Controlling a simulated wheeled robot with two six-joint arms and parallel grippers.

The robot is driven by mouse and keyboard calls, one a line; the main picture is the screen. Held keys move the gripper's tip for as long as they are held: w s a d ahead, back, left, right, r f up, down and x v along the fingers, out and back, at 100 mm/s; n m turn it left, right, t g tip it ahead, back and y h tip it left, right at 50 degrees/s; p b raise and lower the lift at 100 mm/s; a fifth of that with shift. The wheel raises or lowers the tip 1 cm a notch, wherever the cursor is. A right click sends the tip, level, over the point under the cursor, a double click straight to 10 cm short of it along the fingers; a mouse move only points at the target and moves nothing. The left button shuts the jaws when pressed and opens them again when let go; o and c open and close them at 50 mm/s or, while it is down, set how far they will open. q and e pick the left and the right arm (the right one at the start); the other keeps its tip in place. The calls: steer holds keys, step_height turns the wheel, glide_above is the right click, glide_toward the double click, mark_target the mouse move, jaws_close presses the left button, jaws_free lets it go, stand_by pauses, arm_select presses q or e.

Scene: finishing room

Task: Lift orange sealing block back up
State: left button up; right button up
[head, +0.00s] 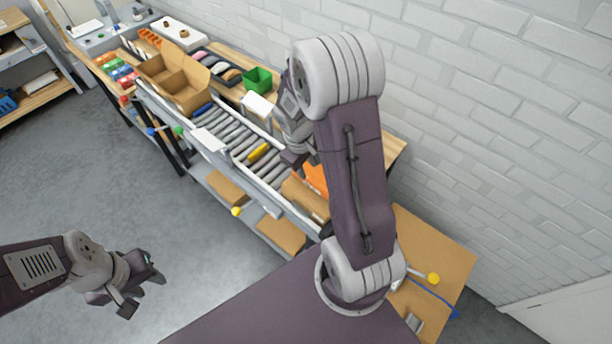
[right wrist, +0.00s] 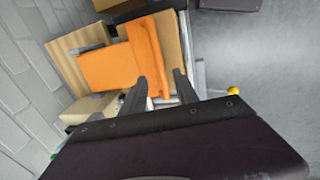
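The orange sealing block (head: 316,178) is at the near end of the roller conveyor in the head view, partly hidden behind my right arm. In the right wrist view the orange block (right wrist: 108,66) is a broad piece with a taller part at its right, by cardboard. My right gripper (right wrist: 160,82) is open, its fingers apart; the left finger overlaps the block's lower edge in the picture. I cannot tell whether it touches. In the head view the right gripper (head: 292,157) is mostly hidden by its arm. My left gripper (head: 143,288) is open and empty above the floor.
The roller conveyor (head: 227,133) carries a yellow piece (head: 258,153). An open cardboard box (head: 176,80) and a green bin (head: 257,79) stand farther back. A brick wall (head: 500,130) bounds the right side. The floor (head: 90,160) at left is clear.

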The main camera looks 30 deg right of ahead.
mark_target(311, 179)
steer(key=f, duration=0.2)
steer(key=d+f, duration=0.1)
steer(key=f, duration=0.2)
steer(key=shift+s, duration=0.1)
steer(key=shift+d+f, duration=0.1)
steer(key=shift+f, duration=0.55)
jaws_close()
stand_by(0.6)
